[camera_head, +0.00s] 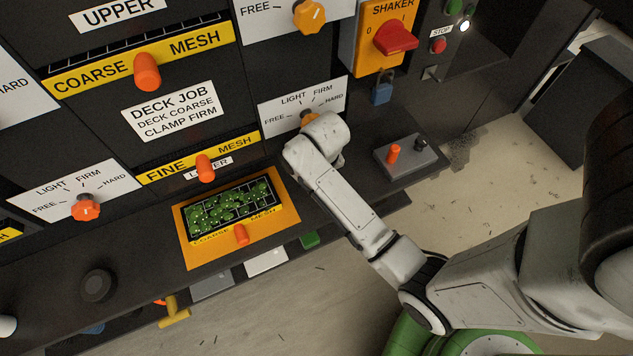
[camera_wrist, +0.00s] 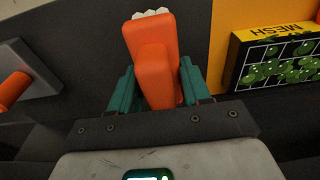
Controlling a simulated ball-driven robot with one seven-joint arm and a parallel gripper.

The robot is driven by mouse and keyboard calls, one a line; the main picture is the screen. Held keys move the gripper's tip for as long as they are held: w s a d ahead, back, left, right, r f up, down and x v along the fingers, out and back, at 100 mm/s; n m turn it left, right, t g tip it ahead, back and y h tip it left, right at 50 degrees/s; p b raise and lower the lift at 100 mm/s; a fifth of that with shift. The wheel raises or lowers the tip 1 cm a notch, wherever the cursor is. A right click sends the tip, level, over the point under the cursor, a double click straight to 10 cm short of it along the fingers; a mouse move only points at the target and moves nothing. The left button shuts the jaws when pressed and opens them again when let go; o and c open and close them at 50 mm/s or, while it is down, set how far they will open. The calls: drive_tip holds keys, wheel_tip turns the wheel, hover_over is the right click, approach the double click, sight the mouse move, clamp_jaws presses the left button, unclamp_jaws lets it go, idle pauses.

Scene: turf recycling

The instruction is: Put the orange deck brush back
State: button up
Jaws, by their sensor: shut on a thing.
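The orange deck brush (camera_wrist: 152,72) is in the wrist view, with white bristles at its far end. My gripper (camera_wrist: 156,80) has its teal fingers on both sides of the brush's orange body and is shut on it. Behind the brush is the dark ledge surface; I cannot tell whether the brush touches it. In the head view my arm's wrist hides the gripper and the brush, beside the lower right clamp dial. No place marked for the brush can be made out.
On the ledge (camera_head: 135,258), an orange mat (camera_head: 195,257) carries a coarse mesh tray (camera_head: 241,235) with green pieces. A grey control box (camera_head: 420,160) with an orange lever stands at right. A black round knob (camera_head: 98,285) is at left. Labelled panels rise behind.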

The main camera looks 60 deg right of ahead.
drive_tip(key=shift+w+d+f, duration=0.1)
drive_tip(key=shift+w+f, duration=0.25)
drive_tip(key=shift+f, duration=0.1)
drive_tip(key=shift+w+d+f, duration=0.1)
drive_tip(key=shift+w+f, duration=0.05)
drive_tip(key=shift+f, duration=1.6)
drive_tip(key=o, duration=1)
drive_tip(key=shift+r, duration=0.1)
drive_tip(key=r, duration=0.5)
drive_tip(key=shift+s+a+r, duration=0.2)
drive_tip(key=shift+s+r, duration=0.05)
drive_tip(key=shift+r, duration=0.15)
drive_tip(key=shift+s+a+r, duration=0.1)
drive_tip(key=shift+s+r, duration=0.1)
drive_tip(key=shift+r, duration=0.4)
drive_tip(key=s+a+n, duration=0.2)
drive_tip(key=s+a, duration=0.1)
drive_tip(key=s, duration=0.1)
drive_tip(key=s+a+r+n, duration=0.1)
drive_tip(key=s+a+n, duration=0.1)
drive_tip(key=s+a, duration=0.2)
drive_tip(key=s+a+r+n, duration=0.1)
drive_tip(key=s+a+n, duration=0.1)
drive_tip(key=s, duration=0.3)
drive_tip(key=shift+a+r+y, duration=0.15)
drive_tip(key=shift+a+y, duration=0.15)
drive_tip(key=shift+a, duration=0.6)
